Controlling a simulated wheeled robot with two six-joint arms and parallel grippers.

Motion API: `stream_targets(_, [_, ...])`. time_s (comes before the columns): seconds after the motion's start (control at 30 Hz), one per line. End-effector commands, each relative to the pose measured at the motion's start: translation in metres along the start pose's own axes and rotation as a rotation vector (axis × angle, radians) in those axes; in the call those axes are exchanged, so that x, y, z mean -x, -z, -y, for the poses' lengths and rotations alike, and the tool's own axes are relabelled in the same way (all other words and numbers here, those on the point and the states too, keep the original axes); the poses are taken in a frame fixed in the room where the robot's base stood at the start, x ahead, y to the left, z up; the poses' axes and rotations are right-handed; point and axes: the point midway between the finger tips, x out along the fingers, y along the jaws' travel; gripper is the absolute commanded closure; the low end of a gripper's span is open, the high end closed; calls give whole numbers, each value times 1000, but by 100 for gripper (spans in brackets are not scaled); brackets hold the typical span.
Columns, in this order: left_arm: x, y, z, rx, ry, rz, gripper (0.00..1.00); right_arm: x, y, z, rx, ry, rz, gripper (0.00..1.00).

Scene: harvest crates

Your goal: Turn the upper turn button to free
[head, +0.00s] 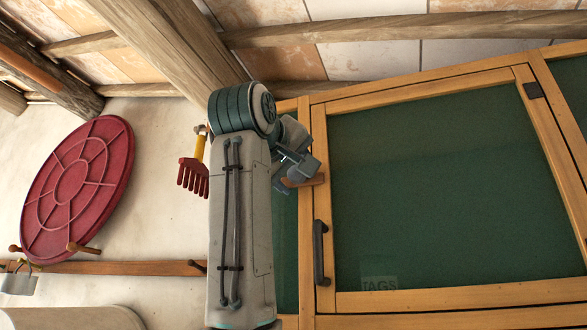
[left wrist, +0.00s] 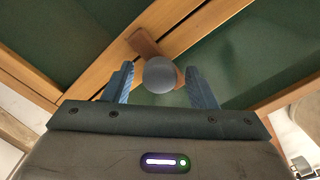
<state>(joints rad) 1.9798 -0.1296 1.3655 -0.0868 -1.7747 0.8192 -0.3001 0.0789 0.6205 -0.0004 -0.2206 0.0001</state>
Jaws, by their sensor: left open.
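The upper turn button is a small brown wooden bar (head: 307,181) at the upper left edge of the green-panelled cabinet door (head: 450,180). In the left wrist view the bar (left wrist: 144,42) lies across the light wood frame strips. A grey round knob-like shape (left wrist: 159,75) covers part of the bar. My left gripper (head: 297,166) is at the bar in the head view. In the left wrist view its two blue-grey fingers (left wrist: 158,84) are apart, on either side of the round shape. I cannot tell whether they touch it. My right gripper is not in view.
The door appears shut, with a black handle (head: 320,252) at its left edge and a dark hinge (head: 533,90) at upper right. A red round lid (head: 80,180), a red rake (head: 193,176) and a padlock (head: 18,281) hang on the left wall. Beams run overhead.

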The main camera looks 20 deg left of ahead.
Motion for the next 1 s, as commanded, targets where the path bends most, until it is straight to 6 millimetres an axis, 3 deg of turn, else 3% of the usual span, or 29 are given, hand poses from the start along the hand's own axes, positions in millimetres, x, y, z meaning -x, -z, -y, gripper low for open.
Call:
stream_targets(0.07, [0,0,0,0,0,0,52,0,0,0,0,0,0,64])
stream_targets(0.27, [0,0,0,0,0,0,92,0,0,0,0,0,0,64])
stream_targets(0.67, [1,0,1,62,-1,0,93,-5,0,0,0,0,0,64])
stream_targets(1.0, [1,-1,3,316,-1,0,93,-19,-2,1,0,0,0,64])
